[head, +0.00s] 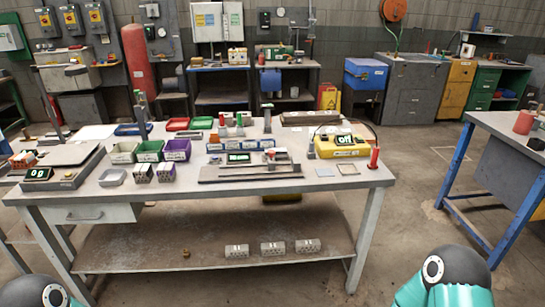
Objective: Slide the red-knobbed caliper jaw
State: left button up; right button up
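A long dark measuring fixture (222,178) lies near the front middle of the table (330,182), with a small lit display (239,158) behind its left part. A small reddish-brown block (283,168) sits toward its right end. A small red spot (270,153) shows just behind that block; it may be the knob of the caliper jaw, but it is too small to be sure. The jaw's exact position cannot be told. Only parts of my two arms show at the bottom corners. Neither gripper is in view, and nothing of mine touches the fixture.
A yellow box reading "off" (342,146) and a red-topped post (374,157) stand at the right. Coloured bins (150,150) and a scale (55,172) are at the left. Hollow bricks (273,248) lie on the lower shelf. A blue-legged table (520,131) stands right, beyond open floor.

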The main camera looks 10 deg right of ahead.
aim_at(271, 162)
jog(key=u, duration=0.3)
jog(key=i, duration=1.2)
jog(key=u, duration=0.15)
